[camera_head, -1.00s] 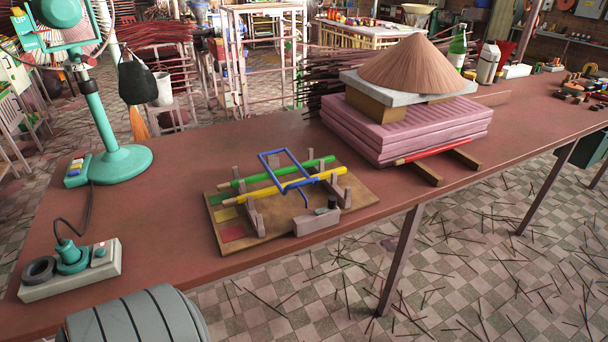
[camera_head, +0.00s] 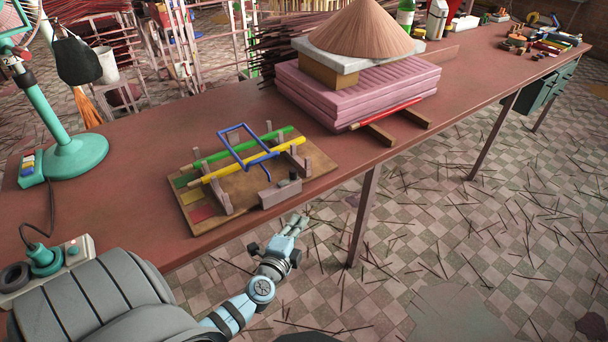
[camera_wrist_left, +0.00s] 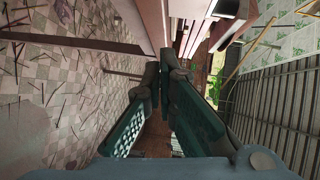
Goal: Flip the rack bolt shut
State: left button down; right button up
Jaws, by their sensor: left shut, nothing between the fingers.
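The rack (camera_head: 240,190) is a wooden board with grey upright posts near the table's front edge. A green rod (camera_head: 250,145) and a yellow rod (camera_head: 235,170) lie across the posts. A blue wire loop (camera_head: 228,151) stands tilted up across the rods. A grey block (camera_head: 279,194) with a small dark knob (camera_head: 293,176) sits at the board's front right; I cannot tell which part is the bolt. My left gripper (camera_head: 299,221) is shut and empty, in front of the table edge and apart from the rack. Its closed fingers (camera_wrist_left: 166,62) fill the middle of the wrist view.
A pink stack (camera_head: 350,90) with a brown cone (camera_head: 361,32) stands behind to the right, a red rod (camera_head: 385,114) beside it. A green fan stand (camera_head: 75,155) and a power strip (camera_head: 62,262) are at left. The tabletop between is clear.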

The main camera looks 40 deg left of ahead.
pick_arm(q)
notch_tip(320, 180, up, 6)
jog(key=w+m+t, duration=0.1)
jog(key=t, duration=0.1)
jog(key=shift+w+d+r+m, duration=0.2)
jog(key=shift+d+m, duration=0.1)
jog(key=shift+d, duration=0.15)
jog(key=x, duration=1)
jog(key=s+a, duration=0.2)
jog(key=a, duration=0.1)
jog(key=shift+s+a+f, duration=0.1)
jog(key=shift+s, duration=0.1)
jog(key=shift+f, duration=0.1)
